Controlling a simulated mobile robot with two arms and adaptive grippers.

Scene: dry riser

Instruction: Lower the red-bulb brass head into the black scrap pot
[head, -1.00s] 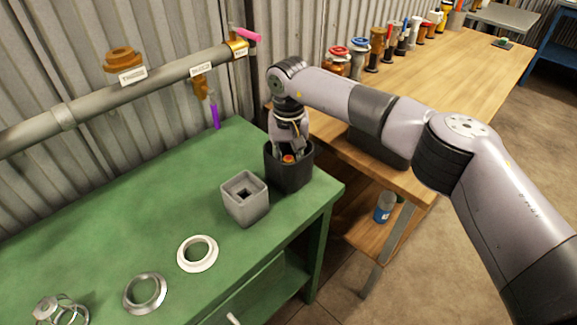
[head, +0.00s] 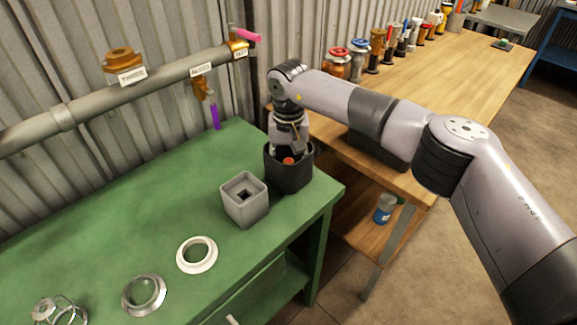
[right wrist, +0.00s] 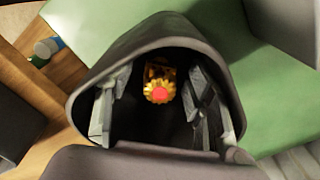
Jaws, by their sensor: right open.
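The black scrap pot (head: 290,172) stands at the right end of the green bench, beside the grey square block. The brass head with its red bulb (head: 288,161) is down inside the pot; in the right wrist view the brass head (right wrist: 159,86) shows against the dark interior. My right gripper (head: 287,152) reaches down into the pot mouth. In the right wrist view the right gripper (right wrist: 158,110) has its fingers spread on either side of the brass head, with gaps between. The pot's floor is too dark to make out. My left gripper is not in view.
The grey square block (head: 245,199) stands close to the pot. A white ring (head: 197,255) and a metal ring (head: 144,295) lie on the green bench (head: 120,215). A pipe (head: 130,88) runs along the wall behind. The wooden bench (head: 450,75) adjoins at right.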

